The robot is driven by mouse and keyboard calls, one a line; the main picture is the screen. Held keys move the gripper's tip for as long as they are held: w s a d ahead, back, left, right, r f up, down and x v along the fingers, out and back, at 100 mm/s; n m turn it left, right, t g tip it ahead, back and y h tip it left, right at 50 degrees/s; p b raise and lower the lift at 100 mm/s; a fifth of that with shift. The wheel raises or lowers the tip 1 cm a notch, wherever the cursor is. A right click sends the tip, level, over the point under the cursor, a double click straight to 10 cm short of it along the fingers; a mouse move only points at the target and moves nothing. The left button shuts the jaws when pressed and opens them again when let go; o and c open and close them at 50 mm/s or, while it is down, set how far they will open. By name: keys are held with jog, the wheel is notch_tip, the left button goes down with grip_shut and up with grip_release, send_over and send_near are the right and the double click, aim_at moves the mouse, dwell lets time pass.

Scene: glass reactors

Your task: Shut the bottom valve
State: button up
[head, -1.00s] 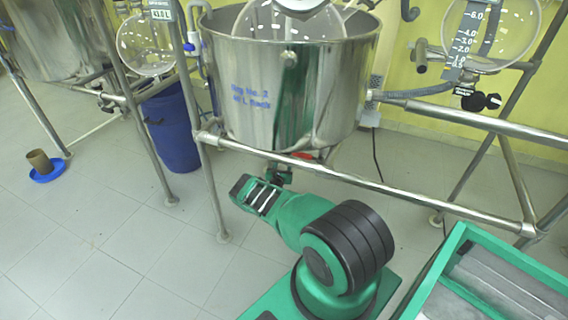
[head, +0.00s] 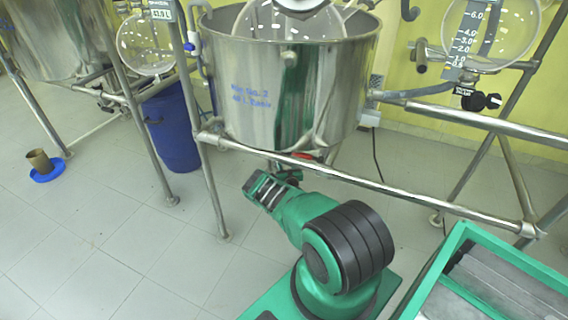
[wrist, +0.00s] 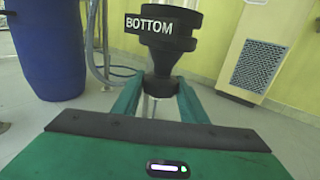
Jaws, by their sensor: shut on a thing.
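The bottom valve (wrist: 162,40) is a black fitting with a white "BOTTOM" label, upright in the middle of the wrist view. My gripper (wrist: 160,92) has its two green fingers on either side of the valve's narrow lower part, shut on it. In the head view my gripper (head: 287,179) is under the steel vessel (head: 290,85), beneath the front rail. There the valve is mostly hidden by my wrist and the rail. A small red part (head: 304,157) shows just above it.
A steel front rail (head: 370,184) crosses just above my arm. A blue drum (head: 172,130) stands behind the frame at left; it also shows in the wrist view (wrist: 45,45). A green-edged tray (head: 440,262) is at lower right. The floor at left is mostly clear.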

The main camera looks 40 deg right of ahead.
jog(key=shift+n+t+y, duration=0.65)
jog(key=shift+n+y, duration=0.45)
jog(key=shift+y, duration=0.5)
jog(key=shift+n+t+y, duration=0.65)
jog(key=shift+n+y, duration=0.45)
jog(key=shift+y, duration=0.5)
jog(key=o, duration=1.1)
jog(key=shift+c, duration=0.2)
